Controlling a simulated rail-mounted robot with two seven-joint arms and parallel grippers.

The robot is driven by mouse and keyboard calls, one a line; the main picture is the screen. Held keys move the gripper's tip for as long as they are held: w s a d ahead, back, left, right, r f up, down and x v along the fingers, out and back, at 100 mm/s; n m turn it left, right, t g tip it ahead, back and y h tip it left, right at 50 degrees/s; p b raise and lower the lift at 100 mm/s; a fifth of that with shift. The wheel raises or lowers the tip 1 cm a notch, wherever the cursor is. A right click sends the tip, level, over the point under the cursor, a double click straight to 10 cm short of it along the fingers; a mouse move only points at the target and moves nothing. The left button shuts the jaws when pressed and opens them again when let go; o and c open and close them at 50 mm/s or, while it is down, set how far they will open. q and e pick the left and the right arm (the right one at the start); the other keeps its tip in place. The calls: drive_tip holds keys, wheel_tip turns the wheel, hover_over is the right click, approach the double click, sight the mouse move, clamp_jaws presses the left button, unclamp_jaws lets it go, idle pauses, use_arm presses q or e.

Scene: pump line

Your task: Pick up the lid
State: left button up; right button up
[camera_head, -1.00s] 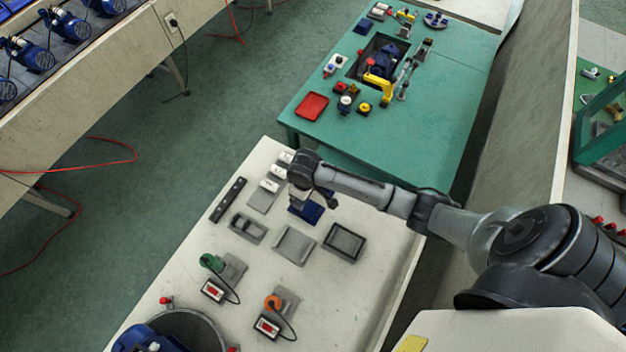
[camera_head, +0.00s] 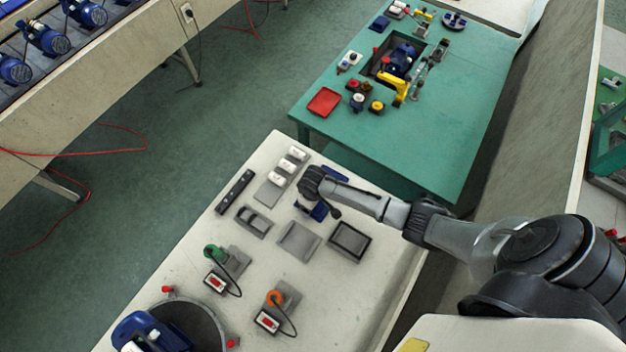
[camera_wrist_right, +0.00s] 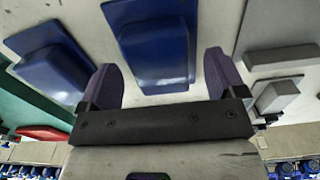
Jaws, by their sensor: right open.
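A blue lid-like block with a raised middle lies on the pale table; in the wrist view this blue lid (camera_wrist_right: 157,52) is ahead of and between my fingers. In the head view the blue lid (camera_head: 318,211) is partly hidden under my right wrist. My right gripper (camera_wrist_right: 163,80) is open, with its two purple-grey fingers apart and nothing held. I cannot tell the exact gap between fingertips and lid. A second blue block (camera_wrist_right: 52,65) lies left of it in the wrist view. My left gripper is not in view.
Grey trays (camera_head: 299,241) and a dark-rimmed tray (camera_head: 349,241) sit close to the lid. Small white blocks (camera_head: 287,165) and a black bar (camera_head: 234,191) are to the left. Green (camera_head: 213,252) and orange (camera_head: 275,298) tools with cables stand in front. A green table (camera_head: 440,130) is behind.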

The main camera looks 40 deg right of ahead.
drive_tip(key=shift+f, duration=0.55)
drive_tip(key=c, duration=1)
drive_tip(key=shift+r, duration=0.1)
